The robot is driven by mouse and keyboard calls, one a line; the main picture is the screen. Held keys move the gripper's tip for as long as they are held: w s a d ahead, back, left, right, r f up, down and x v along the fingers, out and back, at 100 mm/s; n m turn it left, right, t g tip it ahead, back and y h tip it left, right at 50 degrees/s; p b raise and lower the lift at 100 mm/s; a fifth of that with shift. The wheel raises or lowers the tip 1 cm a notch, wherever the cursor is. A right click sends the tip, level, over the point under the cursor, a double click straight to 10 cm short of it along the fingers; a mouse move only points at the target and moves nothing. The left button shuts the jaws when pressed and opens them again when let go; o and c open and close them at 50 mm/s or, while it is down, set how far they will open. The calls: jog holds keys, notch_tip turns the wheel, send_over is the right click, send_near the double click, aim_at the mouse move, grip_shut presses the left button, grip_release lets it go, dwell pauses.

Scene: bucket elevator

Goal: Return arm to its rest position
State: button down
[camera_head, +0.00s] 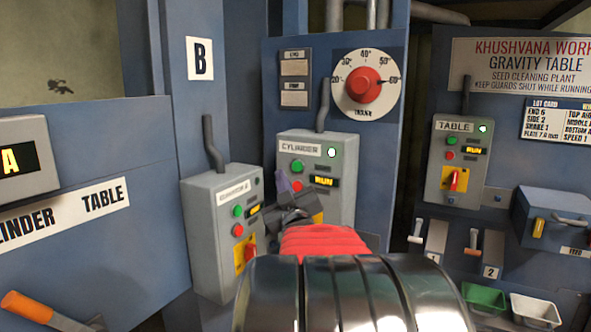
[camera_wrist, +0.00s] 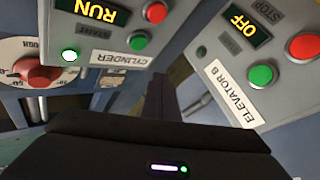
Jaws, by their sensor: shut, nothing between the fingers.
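My gripper (camera_head: 284,184) is shut and empty. In the head view it reaches out over my arm's red wrist section, in front of the grey CYLINDER box (camera_head: 342,165) and beside the grey ELEVATOR B box (camera_head: 206,230). I cannot tell whether the fingers touch either box. In the wrist view the dark fingers (camera_wrist: 162,98) point into the gap between the CYLINDER box (camera_wrist: 120,22), upside down with RUN showing, and the ELEVATOR B box (camera_wrist: 262,92), showing OFF. My arm hides the panel's lower middle.
A red dial (camera_head: 364,86) sits above the CYLINDER box. The TABLE box (camera_head: 457,165) shows RUN at right. Below it are two small levers, a blue feed box (camera_head: 553,215), a green tray (camera_head: 484,299) and a white tray (camera_head: 535,312). An orange-handled lever (camera_head: 32,308) juts out at lower left.

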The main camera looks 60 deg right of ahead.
dwell(0.4)
notch_tip(320, 180, down, 13)
jog(key=s+d+m+g+y, duration=0.1)
jog(key=s+m+g+y, duration=0.15)
jog(key=g, duration=0.35)
jog(key=s+a+f+m+g+y, duration=0.1)
jog(key=a+f+m+g+y, duration=0.15)
jog(key=a+f, duration=0.5)
jog(key=s+a+f+n+y, duration=0.1)
jog(key=s+a+n+y, duration=0.1)
jog(key=a, duration=1.2)
jog(key=s+a+n+g+y, duration=0.1)
jog(key=s+a+n+y, duration=0.2)
jog(key=a, duration=1)
jog(key=s+a+f+n+g+y, duration=0.1)
jog(key=s+a+n+y, duration=0.1)
jog(key=a, duration=1.2)
jog(key=shift+s+a+f+n+y, duration=0.35)
jog(key=shift+s+y, duration=0.55)
jog(key=shift+y, duration=0.3)
jog(key=shift+d, duration=0.15)
